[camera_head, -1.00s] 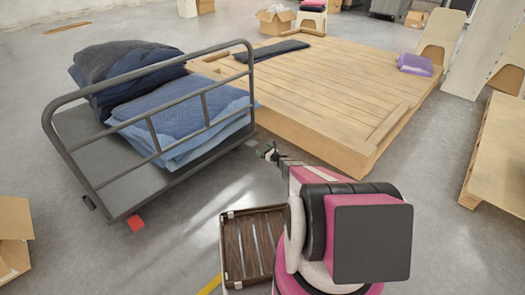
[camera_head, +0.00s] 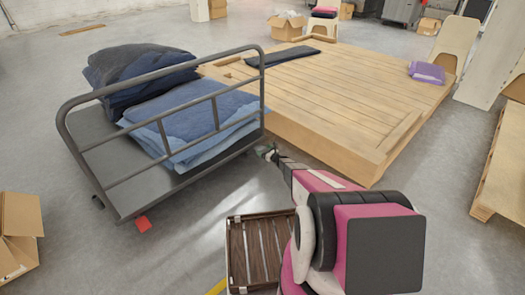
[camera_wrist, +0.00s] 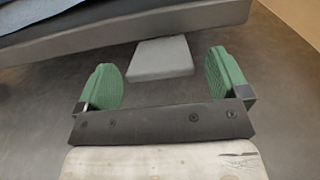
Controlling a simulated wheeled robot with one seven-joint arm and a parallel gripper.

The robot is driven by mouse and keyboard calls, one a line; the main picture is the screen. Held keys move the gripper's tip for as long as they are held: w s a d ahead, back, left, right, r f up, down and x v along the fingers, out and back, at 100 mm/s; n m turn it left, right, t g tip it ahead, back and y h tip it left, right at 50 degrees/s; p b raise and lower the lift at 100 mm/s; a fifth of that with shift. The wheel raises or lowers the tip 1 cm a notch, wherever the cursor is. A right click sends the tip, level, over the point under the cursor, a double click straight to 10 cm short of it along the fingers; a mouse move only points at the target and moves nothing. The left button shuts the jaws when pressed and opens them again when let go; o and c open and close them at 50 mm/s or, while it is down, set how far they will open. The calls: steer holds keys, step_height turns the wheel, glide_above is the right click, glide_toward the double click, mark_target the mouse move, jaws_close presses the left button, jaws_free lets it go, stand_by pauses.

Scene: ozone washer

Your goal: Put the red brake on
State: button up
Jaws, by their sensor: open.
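The red brake (camera_head: 143,224) is a small red pedal at the lower front corner of the grey cart (camera_head: 130,208), near the floor. My gripper (camera_head: 266,152) is at the other end of the cart, beside its right corner and well apart from the red pedal. In the wrist view my gripper (camera_wrist: 165,82) is open, its two green fingertips spread with nothing between them. Beyond the fingertips a light grey pedal-like plate (camera_wrist: 161,57) sticks out from under the cart edge (camera_wrist: 150,25). The red brake is not in the wrist view.
Folded blue cloths (camera_head: 195,120) lie on the cart behind its rail. A low wooden platform (camera_head: 340,95) stands right behind my gripper. A slatted brown crate (camera_head: 258,250) is on the floor near my base. A cardboard box (camera_head: 18,235) is at left.

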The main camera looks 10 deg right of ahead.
steer(key=shift+x, duration=1)
steer(key=c, duration=1.3)
steer(key=shift+r+g, duration=0.2)
steer(key=shift+g, duration=0.1)
steer(key=o, duration=1.3)
steer(key=shift+s, duration=0.1)
steer(key=v, duration=1)
steer(key=shift+s, duration=0.35)
